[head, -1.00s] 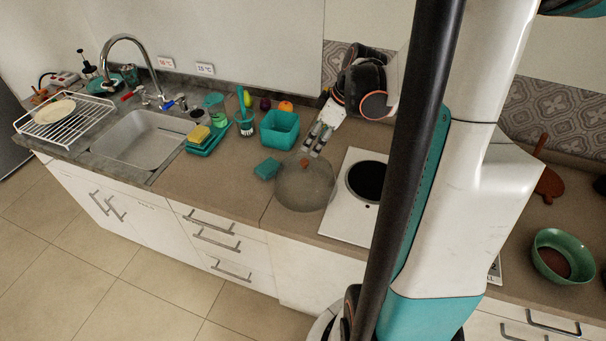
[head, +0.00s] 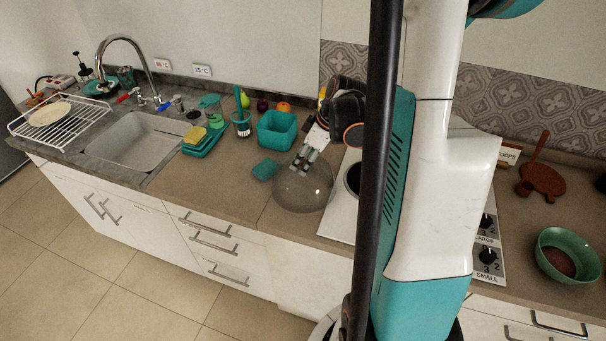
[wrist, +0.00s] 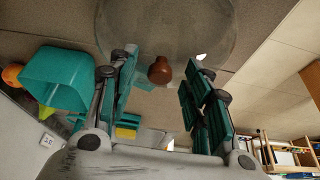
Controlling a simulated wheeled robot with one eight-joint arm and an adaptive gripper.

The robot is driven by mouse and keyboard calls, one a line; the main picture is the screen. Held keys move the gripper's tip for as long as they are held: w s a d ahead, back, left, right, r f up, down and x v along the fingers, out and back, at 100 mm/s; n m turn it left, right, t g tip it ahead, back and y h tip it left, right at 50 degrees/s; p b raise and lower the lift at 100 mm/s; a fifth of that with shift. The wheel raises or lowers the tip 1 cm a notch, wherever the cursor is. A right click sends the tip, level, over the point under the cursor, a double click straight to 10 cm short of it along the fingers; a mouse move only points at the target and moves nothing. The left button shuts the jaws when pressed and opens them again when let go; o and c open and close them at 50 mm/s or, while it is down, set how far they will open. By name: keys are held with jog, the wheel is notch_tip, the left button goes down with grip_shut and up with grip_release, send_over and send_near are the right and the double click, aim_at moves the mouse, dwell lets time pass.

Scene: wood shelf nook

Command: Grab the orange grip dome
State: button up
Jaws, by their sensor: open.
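The dome (head: 303,192) is a clear, see-through cover on the brown counter, left of the cooktop. In the wrist view the dome (wrist: 165,25) fills the top middle, and its orange-brown grip knob (wrist: 160,71) shows between my fingers. My gripper (head: 299,166) is open at the top of the dome in the head view. In the wrist view my gripper's fingers (wrist: 162,76) stand on both sides of the knob with gaps. I cannot tell whether they touch the glass. In the head view my fingers largely hide the knob.
A teal sponge (head: 264,170) lies just left of the dome. A teal bin (head: 277,131) stands behind it, with an orange (head: 284,106) farther back. The white cooktop (head: 341,212) is close on the right. The counter toward the sink (head: 139,145) has free room.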

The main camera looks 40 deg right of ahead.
grip_shut()
